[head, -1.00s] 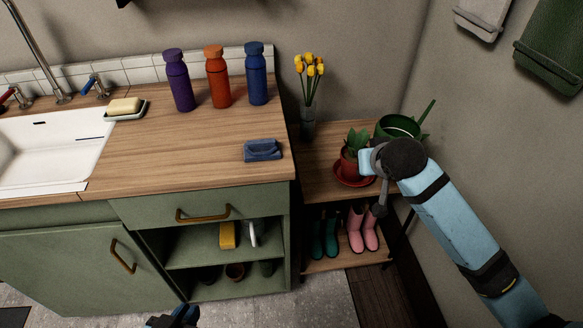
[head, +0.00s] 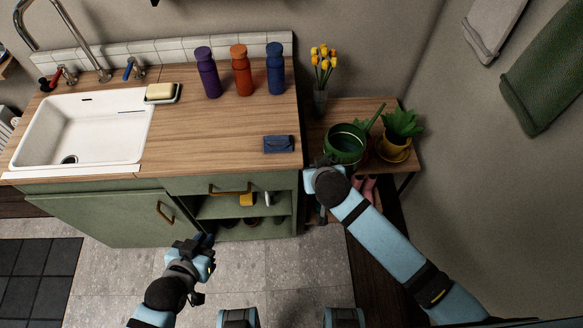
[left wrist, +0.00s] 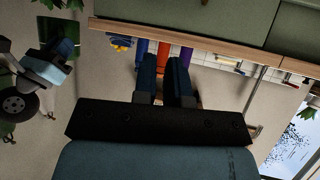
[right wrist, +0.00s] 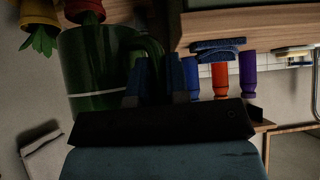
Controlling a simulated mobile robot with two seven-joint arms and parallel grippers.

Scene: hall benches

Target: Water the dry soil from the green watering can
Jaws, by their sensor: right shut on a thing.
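The green watering can (head: 344,150) is at the front left of the low wooden bench, its spout pointing back and right. My right gripper (head: 318,172) is shut on its handle; the can also fills the left of the right wrist view (right wrist: 92,70). Two potted plants stand beyond the can: one in a yellow pot (head: 392,152), one in a red pot (right wrist: 86,6), mostly hidden by the can in the head view. The soil in both pots is hidden. My left gripper (head: 208,243) is empty, its fingers slightly apart, in front of the cabinet.
The bench (head: 402,170) also holds yellow flowers in a glass vase (head: 320,98). Pink boots (head: 369,186) are below. The counter (head: 215,140) holds purple, orange and blue bottles, a blue cloth-like item (head: 279,144), soap and a sink (head: 80,130). A wall closes the right side.

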